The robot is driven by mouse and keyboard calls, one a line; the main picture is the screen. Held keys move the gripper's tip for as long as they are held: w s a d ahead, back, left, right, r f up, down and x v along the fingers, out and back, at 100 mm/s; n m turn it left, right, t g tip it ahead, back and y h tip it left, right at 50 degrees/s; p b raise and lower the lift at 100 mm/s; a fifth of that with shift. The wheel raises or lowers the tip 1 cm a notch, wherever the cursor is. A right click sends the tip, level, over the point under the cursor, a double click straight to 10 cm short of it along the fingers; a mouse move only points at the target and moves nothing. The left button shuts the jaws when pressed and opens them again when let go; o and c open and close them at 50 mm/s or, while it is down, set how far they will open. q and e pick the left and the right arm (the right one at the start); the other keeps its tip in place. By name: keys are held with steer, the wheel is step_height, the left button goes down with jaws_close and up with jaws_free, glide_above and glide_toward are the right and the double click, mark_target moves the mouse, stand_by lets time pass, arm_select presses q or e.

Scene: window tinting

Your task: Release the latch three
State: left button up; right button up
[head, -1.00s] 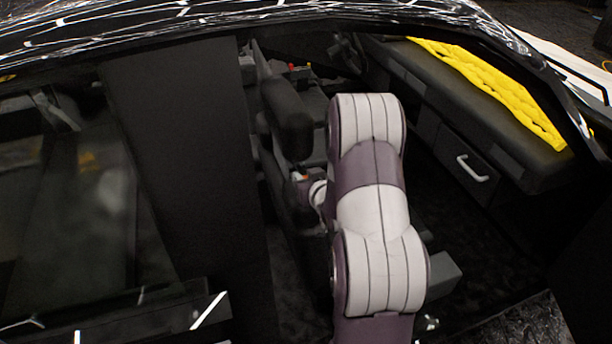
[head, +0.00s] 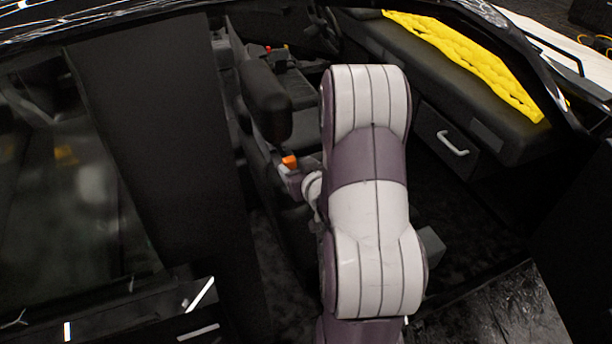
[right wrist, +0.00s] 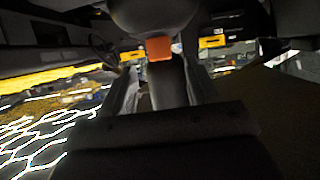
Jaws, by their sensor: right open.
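A dark latch with an orange-red top (head: 289,161) stands beside the black front seat (head: 266,100) inside the car. In the right wrist view the orange top (right wrist: 159,48) sits on a dark stalk near the upper middle. My right gripper (head: 290,177) is at the latch, partly hidden by my own arm in the head view. Its fingers are open, with the latch stalk showing between them in the wrist view; I cannot tell whether they touch it. My left gripper is not in view.
The dark door pillar (head: 155,150) stands left of my arm. The dashboard (head: 450,80) with a yellow quilted cover (head: 465,60) is at the right, with a light handle (head: 452,144) below.

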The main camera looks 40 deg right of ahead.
steer(key=v, duration=0.6)
steer(key=shift+s, duration=0.35)
steer(key=shift+a+r, duration=0.1)
steer(key=shift+a, duration=0.05)
